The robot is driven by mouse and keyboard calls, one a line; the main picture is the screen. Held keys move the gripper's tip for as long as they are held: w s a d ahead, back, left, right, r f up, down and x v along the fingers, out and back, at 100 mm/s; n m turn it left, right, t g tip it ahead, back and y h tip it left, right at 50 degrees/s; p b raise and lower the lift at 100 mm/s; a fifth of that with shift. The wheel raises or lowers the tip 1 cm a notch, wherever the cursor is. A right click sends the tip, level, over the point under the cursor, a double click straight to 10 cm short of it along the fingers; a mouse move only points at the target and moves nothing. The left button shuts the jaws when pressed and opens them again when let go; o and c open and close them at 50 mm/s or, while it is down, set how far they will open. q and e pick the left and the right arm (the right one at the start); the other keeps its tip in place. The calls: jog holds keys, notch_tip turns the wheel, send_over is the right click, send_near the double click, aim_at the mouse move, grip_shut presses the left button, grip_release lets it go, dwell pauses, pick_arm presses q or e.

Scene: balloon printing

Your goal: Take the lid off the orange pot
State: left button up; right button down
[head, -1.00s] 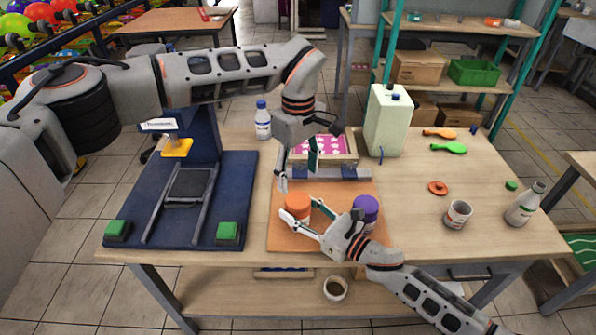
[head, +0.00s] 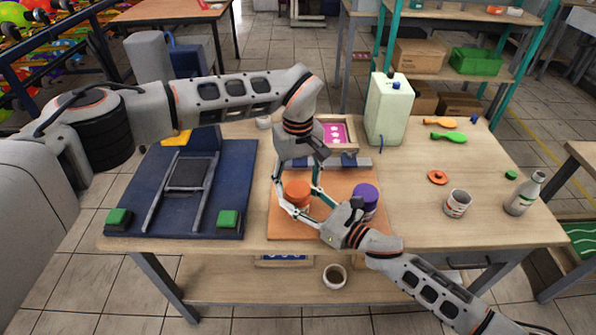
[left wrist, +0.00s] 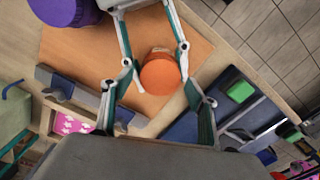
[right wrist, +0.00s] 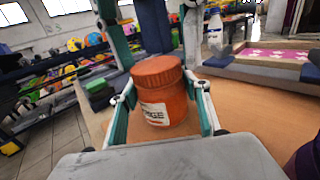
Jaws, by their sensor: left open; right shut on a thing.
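The orange pot (right wrist: 165,108) stands upright on the orange-brown board (head: 284,228) with its orange lid (head: 297,188) on. The lid also shows from above in the left wrist view (left wrist: 160,77). My right gripper (head: 292,208) is shut on the pot's body from the front right, its fingers on both sides in the right wrist view. My left gripper (head: 297,192) is open above the pot, pointing down, with its fingers either side of the lid. In the left wrist view the fingers are apart from the lid.
A purple-lidded pot (head: 364,199) stands on the board just right of the orange pot. A blue press base (head: 230,185) is to the left. A framed pink screen (head: 338,132) lies behind. A tin (head: 457,203) and a bottle (head: 524,193) stand at the right.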

pick_arm(q)
jog(key=shift+f, duration=0.4)
